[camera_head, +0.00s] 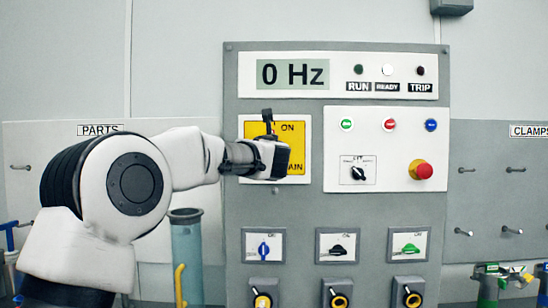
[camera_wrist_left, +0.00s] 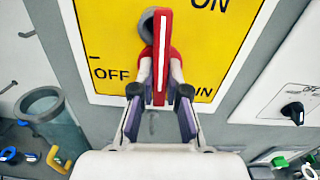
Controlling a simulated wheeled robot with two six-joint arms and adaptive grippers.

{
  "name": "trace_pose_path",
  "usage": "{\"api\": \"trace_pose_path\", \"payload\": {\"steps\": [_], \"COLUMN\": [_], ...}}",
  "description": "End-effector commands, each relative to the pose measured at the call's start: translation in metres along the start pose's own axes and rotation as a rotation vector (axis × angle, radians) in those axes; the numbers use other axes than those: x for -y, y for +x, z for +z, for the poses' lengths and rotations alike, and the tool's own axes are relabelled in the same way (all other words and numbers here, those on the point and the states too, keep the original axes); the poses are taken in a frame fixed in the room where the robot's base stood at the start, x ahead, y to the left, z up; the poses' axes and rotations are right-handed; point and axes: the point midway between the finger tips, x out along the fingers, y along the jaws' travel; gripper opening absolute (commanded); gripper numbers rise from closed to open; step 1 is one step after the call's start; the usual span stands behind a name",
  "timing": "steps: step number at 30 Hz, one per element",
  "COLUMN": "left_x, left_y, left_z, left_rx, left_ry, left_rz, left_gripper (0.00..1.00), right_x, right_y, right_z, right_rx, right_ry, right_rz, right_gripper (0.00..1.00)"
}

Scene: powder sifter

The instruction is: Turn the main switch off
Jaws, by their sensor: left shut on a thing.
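The main switch is a yellow plate (camera_head: 294,135) with ON at its upper right, on the grey cabinet front. In the left wrist view the plate (camera_wrist_left: 110,50) also shows OFF at its lower left. Its red handle (camera_wrist_left: 164,50), with a white stripe, stands nearly upright in that view beside a grey round hub. My left gripper (camera_wrist_left: 160,92) is shut on the handle, one finger on each side. In the head view the gripper (camera_head: 268,158) covers much of the plate and hides the handle. My right gripper is not in view.
A display (camera_head: 293,74) above reads 0 Hz. To the right are a small black knob (camera_head: 358,173), a red mushroom button (camera_head: 420,169) and coloured buttons. Several rotary switches (camera_head: 264,247) sit below. A clear cylinder (camera_head: 187,255) stands at the cabinet's left.

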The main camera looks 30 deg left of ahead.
Motion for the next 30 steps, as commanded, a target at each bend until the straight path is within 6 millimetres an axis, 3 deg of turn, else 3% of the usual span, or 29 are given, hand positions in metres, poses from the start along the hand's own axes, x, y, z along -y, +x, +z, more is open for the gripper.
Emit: {"api": "trace_pose_path", "payload": {"steps": [30], "left_x": [-0.002], "left_y": [0.000], "left_z": [-0.005], "left_rx": [0.001], "left_ry": [-0.896], "left_rz": [0.000], "left_gripper": [0.00], "right_x": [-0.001], "right_y": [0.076], "right_z": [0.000], "right_rx": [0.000], "right_ry": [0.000], "right_rz": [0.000], "right_gripper": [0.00]}}
